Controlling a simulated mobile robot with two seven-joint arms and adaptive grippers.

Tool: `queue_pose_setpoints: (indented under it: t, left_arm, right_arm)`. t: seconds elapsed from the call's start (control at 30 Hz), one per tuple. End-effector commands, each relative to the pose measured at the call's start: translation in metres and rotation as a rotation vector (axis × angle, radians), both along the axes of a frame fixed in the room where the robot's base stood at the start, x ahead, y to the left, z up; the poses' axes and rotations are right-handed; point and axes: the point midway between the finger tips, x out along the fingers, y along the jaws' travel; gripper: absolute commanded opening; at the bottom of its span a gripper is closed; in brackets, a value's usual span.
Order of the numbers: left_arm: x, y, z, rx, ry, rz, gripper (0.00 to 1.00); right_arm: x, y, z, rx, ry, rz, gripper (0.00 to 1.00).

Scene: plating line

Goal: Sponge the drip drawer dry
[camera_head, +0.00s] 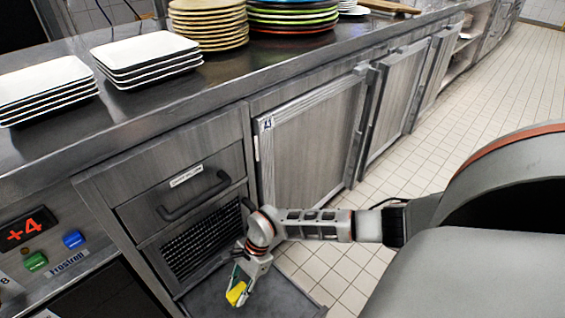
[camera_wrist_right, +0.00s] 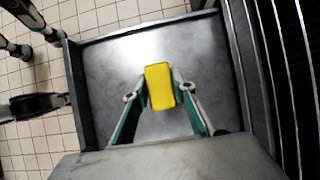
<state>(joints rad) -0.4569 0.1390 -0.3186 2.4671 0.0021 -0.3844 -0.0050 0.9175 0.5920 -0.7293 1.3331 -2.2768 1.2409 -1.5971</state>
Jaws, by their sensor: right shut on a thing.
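A yellow sponge (camera_head: 237,293) is held between the fingers of my right gripper (camera_head: 245,275). In the right wrist view the sponge (camera_wrist_right: 160,86) sits between the two fingertips (camera_wrist_right: 160,92), over the drip drawer. The drip drawer (camera_head: 207,303) is pulled out low at the front of the counter, and its grey metal floor shows in the right wrist view (camera_wrist_right: 110,75). A pale sheen lies on the floor; I cannot tell if it is water or reflection. I cannot tell whether the sponge touches the floor. My left gripper is not in view.
Above the drip drawer are a dark grille (camera_head: 205,243) and a closed drawer with a bar handle (camera_head: 195,197). White square plates (camera_head: 147,55) and round plate stacks (camera_head: 208,22) stand on the counter. Cabinet doors (camera_head: 312,140) line the right. The tiled floor (camera_head: 470,110) is clear.

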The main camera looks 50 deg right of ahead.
Motion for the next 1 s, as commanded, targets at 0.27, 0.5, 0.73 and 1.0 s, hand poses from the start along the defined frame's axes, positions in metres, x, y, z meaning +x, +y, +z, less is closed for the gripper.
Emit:
queue_pose_setpoints:
  t: [0.27, 0.5, 0.73, 1.0]
  left_arm:
    - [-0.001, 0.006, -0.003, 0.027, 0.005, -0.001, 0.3]
    - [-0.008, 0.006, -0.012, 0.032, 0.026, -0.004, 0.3]
    - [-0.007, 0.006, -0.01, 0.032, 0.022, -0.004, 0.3]
    - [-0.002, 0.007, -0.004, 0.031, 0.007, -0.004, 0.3]
  right_arm:
    - [0.002, -0.004, 0.019, 0.0, -0.003, -0.007, 0.08]
    - [0.001, -0.005, 0.018, 0.0, 0.001, -0.008, 0.08]
    - [0.001, -0.005, 0.018, 0.0, 0.001, -0.008, 0.08]
    - [0.001, -0.005, 0.018, -0.001, 0.001, -0.009, 0.08]
